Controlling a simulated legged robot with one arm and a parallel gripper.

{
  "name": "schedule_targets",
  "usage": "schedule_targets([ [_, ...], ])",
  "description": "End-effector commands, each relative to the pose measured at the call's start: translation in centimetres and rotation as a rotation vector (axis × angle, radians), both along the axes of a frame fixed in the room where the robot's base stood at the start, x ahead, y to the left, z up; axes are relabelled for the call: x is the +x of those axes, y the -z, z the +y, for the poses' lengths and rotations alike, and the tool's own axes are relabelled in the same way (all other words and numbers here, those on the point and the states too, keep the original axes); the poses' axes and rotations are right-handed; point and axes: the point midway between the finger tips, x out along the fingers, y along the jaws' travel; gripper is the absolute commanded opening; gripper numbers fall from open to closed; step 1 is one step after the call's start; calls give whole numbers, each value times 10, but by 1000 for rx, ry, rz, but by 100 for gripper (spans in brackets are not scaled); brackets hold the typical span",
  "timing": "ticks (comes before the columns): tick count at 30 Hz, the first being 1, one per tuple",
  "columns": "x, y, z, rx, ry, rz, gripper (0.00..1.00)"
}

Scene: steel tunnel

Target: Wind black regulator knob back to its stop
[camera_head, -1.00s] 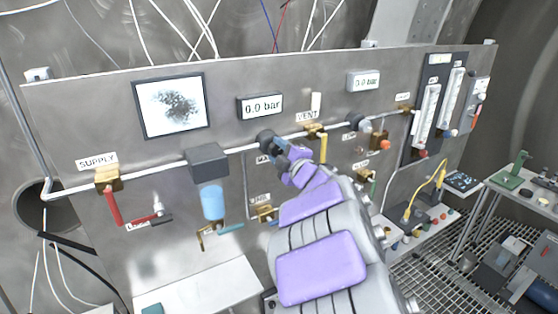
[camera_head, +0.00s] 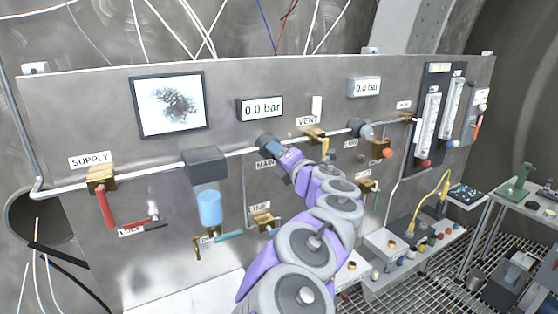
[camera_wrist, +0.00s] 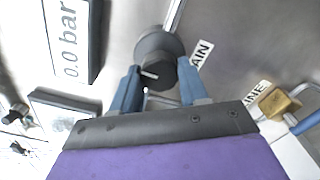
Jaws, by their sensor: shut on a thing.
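The black regulator knob (camera_wrist: 156,72) sits on the pipe in the wrist view, under the left "0.0 bar" display, with a label ending in "AIN" beside it. In the head view the dark regulator (camera_head: 267,142) shows just past my gripper (camera_head: 277,148), which covers part of it. In the wrist view the two blue fingers of my gripper (camera_wrist: 160,88) are on either side of the knob and shut on it. A pale mark shows on the knob's face. My arm comes up from below, and the knob's lower side is partly hidden.
The left display (camera_head: 262,108) and right display (camera_head: 365,87) both read 0.0 bar. The brass VENT valve (camera_head: 315,136) is close on the right. A filter with a blue bowl (camera_head: 210,207) hangs at left, beyond it the red SUPPLY handle (camera_head: 106,208). A second dark regulator (camera_head: 359,127) is farther right.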

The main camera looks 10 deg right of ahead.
Motion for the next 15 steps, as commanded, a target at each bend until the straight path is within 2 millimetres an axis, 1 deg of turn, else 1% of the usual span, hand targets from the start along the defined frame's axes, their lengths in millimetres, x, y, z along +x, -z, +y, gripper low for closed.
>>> schedule_targets([
  [1, 0, 7, -1, -26, 1, 4, 13],
  [7, 0, 7, -1, -75, 1, -10, 13],
  [15, 0, 6, -1, -90, 2, -16, 13],
])
